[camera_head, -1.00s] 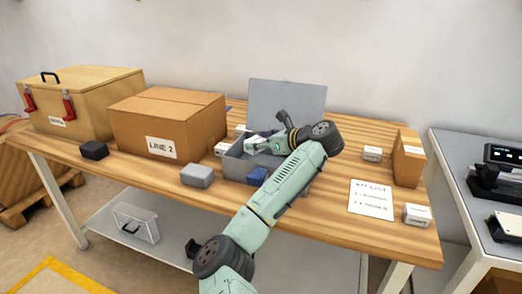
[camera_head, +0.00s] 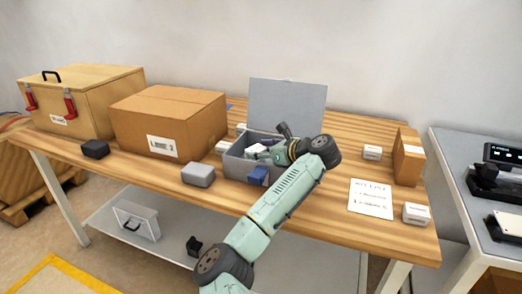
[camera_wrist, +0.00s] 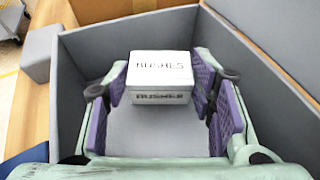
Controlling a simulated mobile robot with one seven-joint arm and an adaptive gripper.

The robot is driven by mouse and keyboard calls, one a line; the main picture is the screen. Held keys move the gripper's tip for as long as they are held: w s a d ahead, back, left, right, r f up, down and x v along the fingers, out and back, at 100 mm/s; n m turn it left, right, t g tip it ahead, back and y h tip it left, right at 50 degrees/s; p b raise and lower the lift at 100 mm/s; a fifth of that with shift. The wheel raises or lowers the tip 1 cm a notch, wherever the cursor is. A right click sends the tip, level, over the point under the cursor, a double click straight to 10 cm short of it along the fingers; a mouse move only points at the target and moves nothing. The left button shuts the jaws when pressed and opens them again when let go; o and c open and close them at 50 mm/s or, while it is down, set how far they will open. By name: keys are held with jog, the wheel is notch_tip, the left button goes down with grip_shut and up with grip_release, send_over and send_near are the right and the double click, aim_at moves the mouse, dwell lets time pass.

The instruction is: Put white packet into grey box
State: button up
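The white packet (camera_wrist: 161,77), with dark lettering on its top and side, is inside the open grey box (camera_wrist: 85,45) in the wrist view. My gripper (camera_wrist: 160,85) reaches down between the box walls, with its purple-padded fingers close against both sides of the packet. It looks shut on the packet, though a thin gap may show at the left. Whether the packet touches the floor is unclear. In the head view the packet (camera_head: 257,148) shows beside my gripper (camera_head: 268,152), and the grey box (camera_head: 234,165) has its lid (camera_head: 287,105) raised behind.
A grey block (camera_head: 198,175) and a black block (camera_head: 95,149) lie left of the box. A carton (camera_head: 185,115) stands behind them. Other white packets (camera_head: 372,152) (camera_head: 416,214) and a paper sheet (camera_head: 371,199) are at right. A blue piece (camera_head: 257,175) is at the box's front.

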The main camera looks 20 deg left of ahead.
jog(key=o, duration=0.4)
jog(key=shift+s+f, duration=0.15)
jog(key=shift+f, duration=0.5)
jog(key=shift+o, duration=0.2)
jog(key=shift+r, duration=0.25)
jog(key=shift+d+r+b, duration=0.2)
jog(key=shift+r+b, duration=0.1)
jog(key=r+p+v, duration=0.1)
jog(key=p+v, duration=0.1)
jog(key=v, duration=0.9)
jog(key=shift+d+p, duration=0.15)
jog(key=shift+p, duration=0.2)
jog(key=shift+r, duration=0.2)
